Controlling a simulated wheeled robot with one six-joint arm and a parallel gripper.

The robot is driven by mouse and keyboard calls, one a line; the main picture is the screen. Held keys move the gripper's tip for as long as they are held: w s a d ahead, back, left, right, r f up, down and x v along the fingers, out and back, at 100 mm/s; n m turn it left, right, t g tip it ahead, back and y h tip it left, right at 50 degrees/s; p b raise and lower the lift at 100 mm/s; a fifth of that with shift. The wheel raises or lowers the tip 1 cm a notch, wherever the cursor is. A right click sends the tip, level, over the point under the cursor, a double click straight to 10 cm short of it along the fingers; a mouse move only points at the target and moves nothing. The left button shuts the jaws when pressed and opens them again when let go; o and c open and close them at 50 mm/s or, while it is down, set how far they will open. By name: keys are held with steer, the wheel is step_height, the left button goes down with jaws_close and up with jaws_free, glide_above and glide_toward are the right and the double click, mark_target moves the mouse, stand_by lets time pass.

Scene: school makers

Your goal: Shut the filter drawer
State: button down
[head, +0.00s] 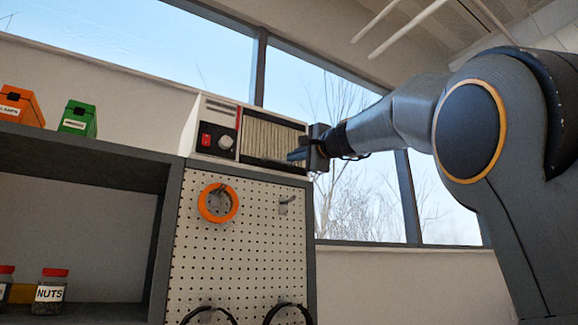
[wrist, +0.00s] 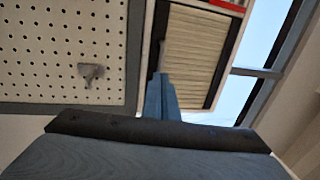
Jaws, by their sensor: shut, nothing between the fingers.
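A white and grey filter unit (head: 215,125) stands on top of the pegboard cabinet, with a red switch and a pale knob on its front. Its filter drawer (head: 265,138), a pleated cream panel in a dark frame, fills the right part of the front. The panel also shows in the wrist view (wrist: 195,55). How far the drawer stands out cannot be told. My gripper (head: 291,156) is at the drawer's lower right, fingers together and empty. In the wrist view the fingertips (wrist: 160,78) are close to the dark frame edge; whether they touch is unclear.
The pegboard (head: 240,250) below the unit carries an orange tape roll (head: 218,203) and a hook (head: 288,204). Orange (head: 20,106) and green (head: 78,119) bins stand on the shelf top at left. Windows lie behind.

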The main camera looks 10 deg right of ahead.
steer(key=b+v, duration=0.4)
steer(key=v, duration=0.5)
steer(key=w+f+n+g+h, duration=0.15)
steer(key=w+f, duration=0.25)
steer(key=f, duration=0.7)
steer(key=w+f+g+h, duration=0.1)
steer(key=w+f+g, duration=0.2)
steer(key=f, duration=0.9)
step_height(320, 180, down, 29)
steer(key=s+a+n+g+h, duration=0.1)
steer(key=s+n+g, duration=0.2)
steer(key=g, duration=0.2)
steer(key=s+a+f+n+g+h, duration=0.15)
steer(key=s+f, duration=0.35)
steer(key=f, duration=0.5)
steer(key=s+f+n+g, duration=0.3)
steer(key=s+f, duration=0.3)
steer(key=f, duration=0.3)
steer(key=s+f+n+g+h, duration=0.1)
steer(key=s+f+n+g, duration=0.3)
steer(key=s+f, duration=1)
steer(key=s+n, duration=0.1)
steer(key=s, duration=0.2)
steer(key=shift+s+f+h, duration=0.2)
steer(key=shift+f+h, duration=0.1)
steer(key=shift+f, duration=0.05)
